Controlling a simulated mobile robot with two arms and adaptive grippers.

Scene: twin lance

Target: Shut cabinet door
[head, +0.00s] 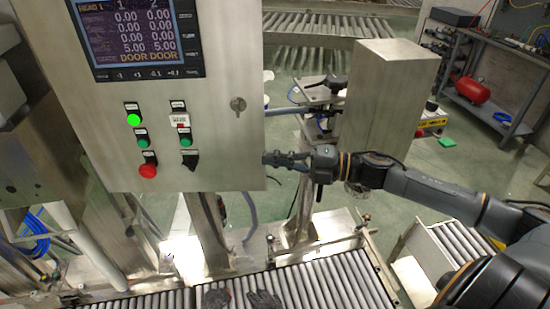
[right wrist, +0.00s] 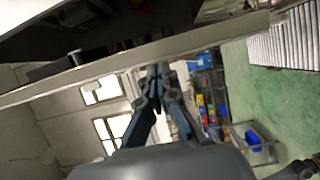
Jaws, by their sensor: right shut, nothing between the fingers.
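The cabinet (head: 215,90) is a brushed steel box, its front panel carrying a screen, buttons and a round lock (head: 238,104) near the right edge. The screen (head: 130,35) reads DOOR twice. From the head view I cannot tell how far the door stands open. My right gripper (head: 270,158) is shut and empty at the cabinet's lower right edge. In the right wrist view my right gripper (right wrist: 158,72) has its fingertips at a long pale metal edge (right wrist: 110,78), with a dark space beyond it. Contact is unclear. No left arm shows.
A steel box on a post (head: 385,90) stands right of the cabinet, behind my right arm. A roller conveyor (head: 335,285) runs below, with two dark glove-like things (head: 263,299) at the picture's bottom. A grey shelf with a red tank (head: 471,88) stands at the back right.

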